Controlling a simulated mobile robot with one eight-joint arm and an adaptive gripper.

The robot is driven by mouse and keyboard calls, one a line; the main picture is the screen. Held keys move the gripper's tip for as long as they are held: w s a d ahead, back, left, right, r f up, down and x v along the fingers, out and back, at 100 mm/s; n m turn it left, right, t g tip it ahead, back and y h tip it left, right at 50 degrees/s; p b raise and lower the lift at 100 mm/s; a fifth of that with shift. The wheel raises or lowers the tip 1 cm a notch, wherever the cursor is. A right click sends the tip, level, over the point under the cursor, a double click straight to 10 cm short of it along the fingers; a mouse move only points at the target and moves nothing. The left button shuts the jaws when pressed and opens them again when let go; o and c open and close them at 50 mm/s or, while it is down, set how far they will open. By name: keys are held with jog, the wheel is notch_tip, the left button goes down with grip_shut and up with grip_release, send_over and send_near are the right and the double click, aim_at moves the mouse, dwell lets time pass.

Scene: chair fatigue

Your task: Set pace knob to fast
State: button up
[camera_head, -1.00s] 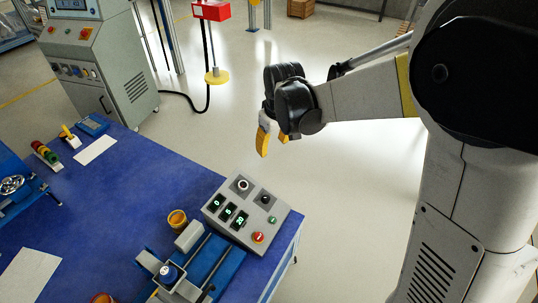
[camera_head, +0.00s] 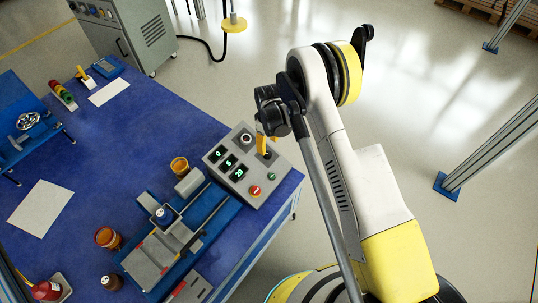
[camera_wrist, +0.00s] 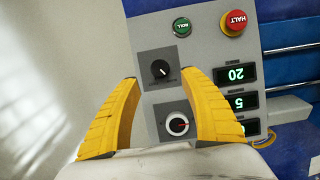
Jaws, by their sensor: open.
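The grey control box (camera_head: 222,189) sits at the right end of the blue table. In the wrist view its face (camera_wrist: 215,45) shows two knobs. One is a black knob (camera_wrist: 161,69) with a light pointer mark, on a dark square plate. The other is a white-ringed dark knob (camera_wrist: 178,124) with a red pointer mark; it also shows in the head view (camera_head: 246,138). Labels are too small to read, so I cannot tell which is the pace knob. My gripper (camera_wrist: 160,79) is open above the box, its yellow fingertips either side of the black knob. Contact is unclear.
The box also carries a green ROLL button (camera_wrist: 181,27), a red HALT button (camera_wrist: 235,23) and green number displays (camera_wrist: 236,74). Open floor lies to the right.

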aim_at(268, 153)
notch_tip(268, 153, down, 7)
jog(key=shift+r+b, duration=0.1)
jog(key=shift+b, duration=1.05)
jog(key=shift+c, duration=0.6)
grip_shut()
